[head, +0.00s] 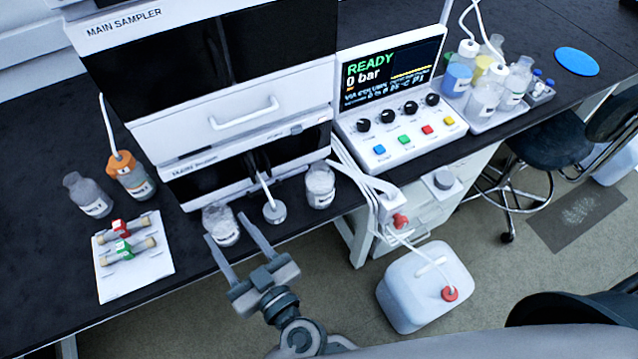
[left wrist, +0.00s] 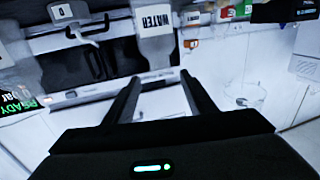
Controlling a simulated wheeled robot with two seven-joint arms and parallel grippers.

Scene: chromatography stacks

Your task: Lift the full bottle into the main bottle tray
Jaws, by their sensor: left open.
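My left gripper (head: 224,225) is open, at the front edge of the bench. Its fingertips lie on either side of a clear bottle (head: 219,232) in the head view; contact cannot be told. In the left wrist view a bottle labelled WATER (left wrist: 155,50) stands ahead, between and beyond the open fingertips (left wrist: 160,80). A second clear bottle (head: 320,192) stands to the right, below the sampler. A white tray (head: 482,126) at the right holds several bottles, including a blue one (head: 457,80). Which tray is the main one is not marked. My right gripper is not in view.
The MAIN SAMPLER stack (head: 255,105) rises behind the bottles. A round metal piece (head: 275,212) with a tube stands between them. A control console (head: 400,130) stands right of the stack. Dark (head: 88,197) and orange-capped (head: 130,180) bottles and a white pad (head: 122,282) are at left.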

